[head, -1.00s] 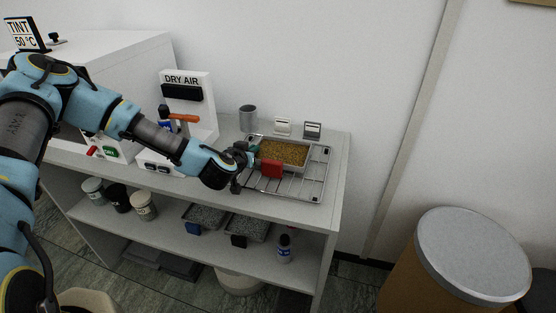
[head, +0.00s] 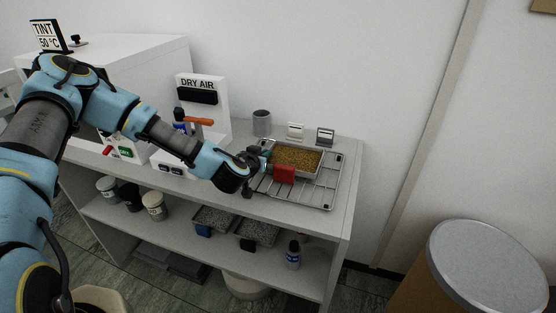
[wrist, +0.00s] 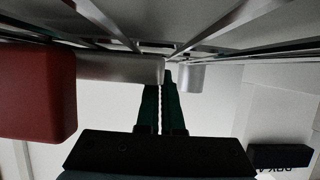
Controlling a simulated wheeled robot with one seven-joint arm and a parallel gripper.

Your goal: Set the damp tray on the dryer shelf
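The tray (head: 298,158) is metal, filled with golden-brown grains, with a red block (head: 284,173) on its front. It lies on a wire rack (head: 323,193) on the counter. My gripper (head: 265,154) is at the tray's left end. In the wrist view my gripper's dark green fingers (wrist: 165,90) are nearly together, with the tray's metal wall (wrist: 118,68) between their tips. The red block also shows there (wrist: 35,92). The white cabinet (head: 125,65) at left has a "TINT 50 °C" sign (head: 47,36); my arm hides much of its front, and I see no shelf inside.
A "DRY AIR" panel (head: 212,84) with an orange handle (head: 200,121) stands left of the rack. A grey cup (head: 262,123) and two small card stands are behind. The lower shelf (head: 178,228) holds pots, two grey-filled trays and a bottle. A drum (head: 485,262) stands at right.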

